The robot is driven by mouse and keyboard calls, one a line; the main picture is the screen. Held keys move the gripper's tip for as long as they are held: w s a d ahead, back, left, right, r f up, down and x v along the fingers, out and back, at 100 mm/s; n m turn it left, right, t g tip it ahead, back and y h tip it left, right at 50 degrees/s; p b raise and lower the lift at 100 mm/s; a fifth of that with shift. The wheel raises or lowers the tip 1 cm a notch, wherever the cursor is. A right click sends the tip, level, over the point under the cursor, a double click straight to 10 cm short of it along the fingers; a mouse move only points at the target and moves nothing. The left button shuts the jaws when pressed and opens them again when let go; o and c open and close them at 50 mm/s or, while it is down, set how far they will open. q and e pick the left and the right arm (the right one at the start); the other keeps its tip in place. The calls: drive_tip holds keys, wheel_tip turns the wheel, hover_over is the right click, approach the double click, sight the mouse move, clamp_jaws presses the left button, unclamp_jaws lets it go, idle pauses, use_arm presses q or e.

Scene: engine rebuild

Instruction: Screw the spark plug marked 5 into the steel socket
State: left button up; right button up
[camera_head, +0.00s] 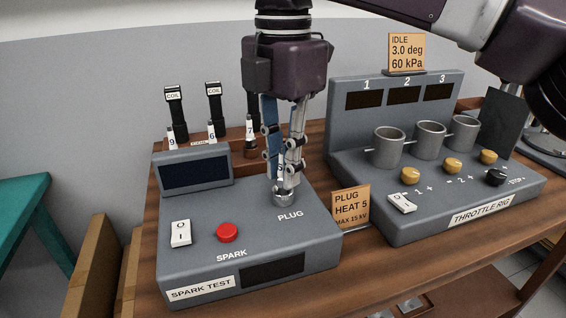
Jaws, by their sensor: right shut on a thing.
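The steel socket (283,199) sits on top of the grey spark test box (285,236), beside the PLUG label. My right gripper (285,181) points straight down just above the socket. Its fingers are shut on a spark plug, which they mostly hide. I cannot tell how far the plug sits in the socket. My left gripper is not in view.
Plugs marked 9 (172,138), 6 (211,130) and 7 (249,133) stand in a wooden rack behind the box, near black coils. The throttle rig (440,200) is further right.

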drive_tip(key=shift+m, duration=0.3)
drive_tip(key=shift+m+b, duration=0.3)
drive_tip(key=shift+m, duration=0.5)
drive_tip(key=shift+m+b, duration=0.35)
drive_tip(key=shift+m, duration=0.75)
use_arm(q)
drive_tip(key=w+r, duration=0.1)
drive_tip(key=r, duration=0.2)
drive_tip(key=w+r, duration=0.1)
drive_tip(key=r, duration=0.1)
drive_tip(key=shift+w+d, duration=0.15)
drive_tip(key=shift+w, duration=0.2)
use_arm(e)
drive_tip(key=shift+m, duration=0.3)
use_arm(q)
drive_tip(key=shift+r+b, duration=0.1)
drive_tip(key=shift+b, duration=0.3)
